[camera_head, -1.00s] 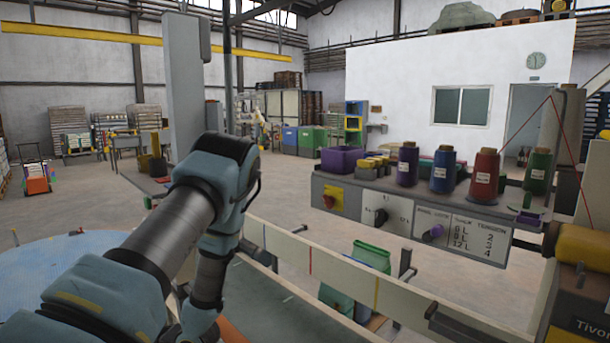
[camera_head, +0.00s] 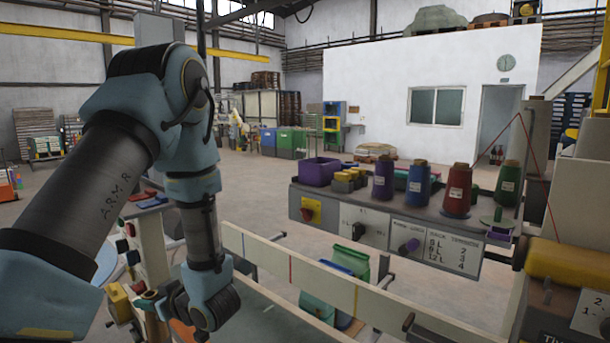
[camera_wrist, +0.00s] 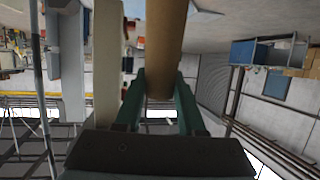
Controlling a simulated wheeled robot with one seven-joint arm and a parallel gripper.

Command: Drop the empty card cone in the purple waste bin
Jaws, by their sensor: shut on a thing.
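The card cone (camera_wrist: 166,42) is plain brown card with no thread on it that I can see. My gripper (camera_wrist: 160,92) has green fingers and is shut on the cone in the wrist view. The cone extends beyond the fingertips to the top edge of the picture. The purple bin (camera_head: 321,171) is open-topped and stands at the left end of the machine's shelf in the head view. My arm is left of the bin and bends downward. The inside of the bin is mostly hidden.
Small yellow-topped items (camera_head: 346,180) stand right beside the bin. Blue (camera_head: 419,184), red (camera_head: 457,190) and green (camera_head: 508,184) thread cones stand farther right along the shelf. A pale rail (camera_head: 310,272) runs below the shelf, with green sacks (camera_head: 350,262) behind it.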

